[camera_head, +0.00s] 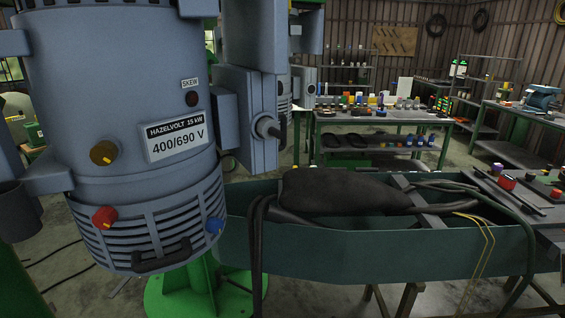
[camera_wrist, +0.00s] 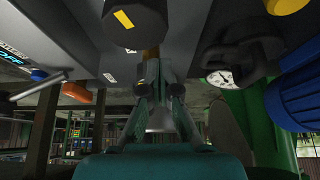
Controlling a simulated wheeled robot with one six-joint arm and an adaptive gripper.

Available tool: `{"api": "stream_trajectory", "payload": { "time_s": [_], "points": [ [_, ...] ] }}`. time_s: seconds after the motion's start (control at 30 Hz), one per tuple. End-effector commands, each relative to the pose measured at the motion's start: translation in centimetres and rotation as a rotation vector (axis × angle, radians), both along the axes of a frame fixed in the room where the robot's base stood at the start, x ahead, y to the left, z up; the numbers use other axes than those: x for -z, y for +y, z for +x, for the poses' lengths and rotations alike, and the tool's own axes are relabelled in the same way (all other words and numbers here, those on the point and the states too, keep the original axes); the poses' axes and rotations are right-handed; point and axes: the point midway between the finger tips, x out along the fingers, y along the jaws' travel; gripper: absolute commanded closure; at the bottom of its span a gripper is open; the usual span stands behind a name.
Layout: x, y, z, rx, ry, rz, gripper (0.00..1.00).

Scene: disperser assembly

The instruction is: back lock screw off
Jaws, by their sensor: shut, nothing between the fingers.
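In the wrist view my gripper (camera_wrist: 157,70) points up the picture with its two fingers close together and nothing held.
The wrist view also shows an orange knob (camera_wrist: 77,92), a blue ribbed knob (camera_wrist: 295,100), a gauge (camera_wrist: 219,78) and a dark fitting (camera_wrist: 245,55) close by. In the head view a teal trough (camera_head: 370,250) holds a dark bulky object (camera_head: 335,190). Workbenches (camera_head: 375,118) stand behind.

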Motion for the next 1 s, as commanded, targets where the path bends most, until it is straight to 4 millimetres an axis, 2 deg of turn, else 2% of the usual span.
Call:
{"api": "stream_trajectory", "payload": {
  "time_s": [1.0],
  "points": [
    [-0.1, -2.4, 0.0, 0.0, -0.002, -0.001, 1.0]
  ]
}}
